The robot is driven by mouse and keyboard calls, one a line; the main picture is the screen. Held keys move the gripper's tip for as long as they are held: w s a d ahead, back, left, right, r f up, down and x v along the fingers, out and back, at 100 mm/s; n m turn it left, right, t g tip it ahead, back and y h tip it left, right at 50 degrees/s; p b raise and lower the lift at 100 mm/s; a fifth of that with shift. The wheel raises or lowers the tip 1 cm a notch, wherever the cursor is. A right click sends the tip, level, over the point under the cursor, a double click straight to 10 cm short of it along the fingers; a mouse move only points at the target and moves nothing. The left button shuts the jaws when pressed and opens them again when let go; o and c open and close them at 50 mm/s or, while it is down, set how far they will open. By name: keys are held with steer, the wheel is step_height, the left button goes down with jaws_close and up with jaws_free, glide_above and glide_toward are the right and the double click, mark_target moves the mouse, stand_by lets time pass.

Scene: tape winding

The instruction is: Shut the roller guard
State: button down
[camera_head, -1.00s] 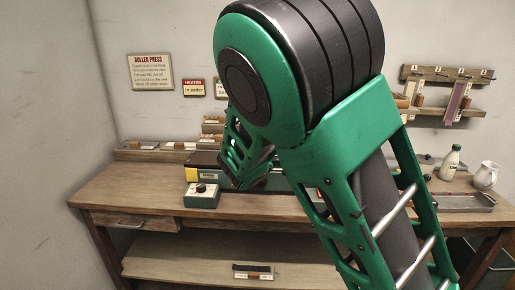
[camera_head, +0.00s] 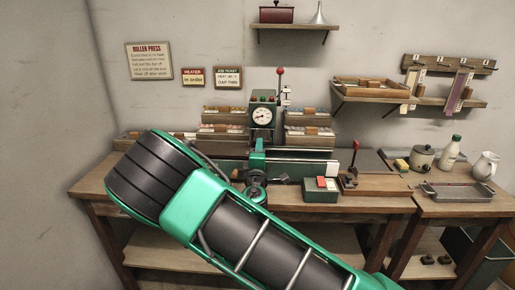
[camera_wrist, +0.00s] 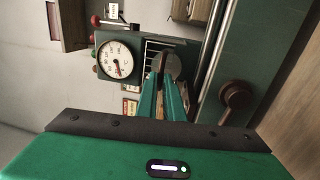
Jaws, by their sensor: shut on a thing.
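The roller press stands at the back of the bench, with its green gauge box (camera_head: 262,115) and a long dark bed (camera_head: 305,156). My gripper (camera_head: 258,143) reaches to the front of the press just below the gauge. In the wrist view my gripper's green fingers (camera_wrist: 162,72) are closed together on a thin dark piece (camera_wrist: 161,60), in front of a grey disc and a slotted dark panel (camera_wrist: 153,45). I cannot tell for sure whether the dark piece belongs to the roller guard. My arm and wrist hide the press's lower left front.
A green control box (camera_head: 321,190) and a red-knobbed lever (camera_head: 352,165) stand right of my gripper. A pot (camera_head: 421,158), bottle (camera_head: 450,152), jug (camera_head: 485,166) and metal tray (camera_head: 458,191) are farther right. Racks flank the gauge. A brown knob (camera_wrist: 236,95) shows in the wrist view.

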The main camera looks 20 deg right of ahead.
steer(key=shift+f, duration=0.35)
stand_by(0.3)
steer(key=c, duration=1.9)
jaws_free()
steer(key=shift+w, duration=0.1)
steer(key=v, duration=1)
steer(key=shift+s+f, duration=0.3)
steer(key=shift+a, duration=0.1)
